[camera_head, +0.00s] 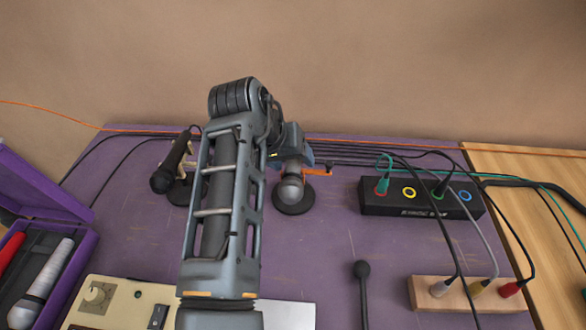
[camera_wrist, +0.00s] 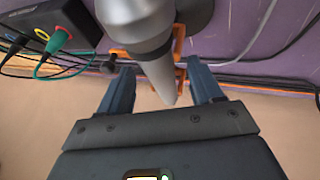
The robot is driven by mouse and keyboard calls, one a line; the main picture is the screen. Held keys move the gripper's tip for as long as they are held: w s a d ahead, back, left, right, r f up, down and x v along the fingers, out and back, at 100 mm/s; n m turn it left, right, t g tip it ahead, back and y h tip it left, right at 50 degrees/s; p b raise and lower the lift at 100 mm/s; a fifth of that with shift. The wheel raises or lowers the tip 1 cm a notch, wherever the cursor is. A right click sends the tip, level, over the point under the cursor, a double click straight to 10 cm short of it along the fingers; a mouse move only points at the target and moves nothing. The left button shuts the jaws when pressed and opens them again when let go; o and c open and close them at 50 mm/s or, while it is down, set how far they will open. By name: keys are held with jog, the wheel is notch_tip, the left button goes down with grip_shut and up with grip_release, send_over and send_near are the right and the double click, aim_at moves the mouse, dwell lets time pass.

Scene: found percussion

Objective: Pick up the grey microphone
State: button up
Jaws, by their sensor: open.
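The grey microphone (camera_head: 291,188) stands in an orange clip (camera_head: 318,172) above a round black base (camera_head: 294,205), right of my arm in the head view. In the wrist view the grey microphone (camera_wrist: 152,32) comes down from the top edge, its tapered end between my fingers, with the orange clip (camera_wrist: 180,45) behind it. My gripper (camera_wrist: 160,88) is open, with one finger on each side of the microphone. The fingers do not appear to grip it. In the head view my gripper (camera_head: 298,155) is partly hidden by my arm.
A black microphone (camera_head: 170,168) rests on a stand left of my arm. A black box (camera_head: 415,198) with cables stands to the right. A wooden block (camera_head: 465,297) with plugs and a small black-headed rod (camera_head: 362,285) are in front. An open purple case (camera_head: 78,262) is at left.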

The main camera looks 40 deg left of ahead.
grip_shut()
dwell(0.6)
